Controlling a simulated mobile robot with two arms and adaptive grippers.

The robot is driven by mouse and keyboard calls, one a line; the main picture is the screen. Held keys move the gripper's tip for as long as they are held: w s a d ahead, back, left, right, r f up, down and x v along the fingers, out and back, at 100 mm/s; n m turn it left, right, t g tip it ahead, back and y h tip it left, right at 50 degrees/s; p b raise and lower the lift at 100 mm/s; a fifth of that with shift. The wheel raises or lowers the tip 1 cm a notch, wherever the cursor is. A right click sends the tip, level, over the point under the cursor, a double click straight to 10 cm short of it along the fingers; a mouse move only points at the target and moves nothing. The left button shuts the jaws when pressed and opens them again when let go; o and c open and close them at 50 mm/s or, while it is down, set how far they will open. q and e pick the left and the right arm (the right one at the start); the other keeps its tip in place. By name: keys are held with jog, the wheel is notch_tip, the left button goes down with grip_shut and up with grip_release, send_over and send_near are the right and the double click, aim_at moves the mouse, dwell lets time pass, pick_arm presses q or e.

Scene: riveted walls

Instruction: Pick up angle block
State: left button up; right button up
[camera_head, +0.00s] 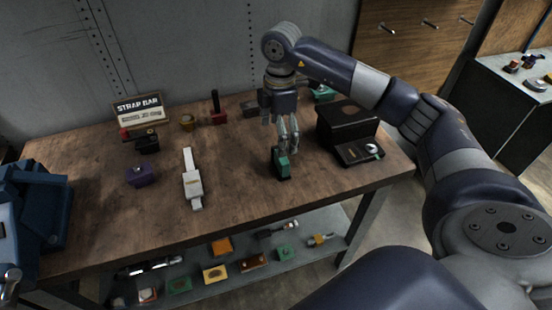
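A small dark green block (281,166) stands on the wooden table near its front edge, right of the middle. It may be the angle block, but its shape is too small to be sure. My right gripper (288,148) points down directly above it, with its fingertips at the block's top. The fingers look slightly apart. I cannot tell whether they touch or grip the block. My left gripper is not in view.
A black box (347,118) with an open front tray stands close right of the gripper. A white strap-like item (192,181), a purple box (140,175) and a sign (138,108) are left. A blue machine (32,205) fills the left end. Several small items lie on the lower shelf (210,287).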

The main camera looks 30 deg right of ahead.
aim_at(281, 160)
jog(key=shift+d+f, duration=0.3)
notch_tip(281, 160, down, 4)
jog(key=shift+s+f+p, duration=0.1)
jog(key=shift+f+p, duration=0.1)
jog(key=shift+p, duration=0.25)
jog(key=shift+f+p, duration=0.4)
jog(key=shift+f, duration=0.25)
notch_tip(281, 160, down, 4)
jog(key=shift+r+p, duration=0.2)
jog(key=shift+p, duration=0.35)
jog(key=shift+f, duration=0.35)
jog(key=c, duration=1.3)
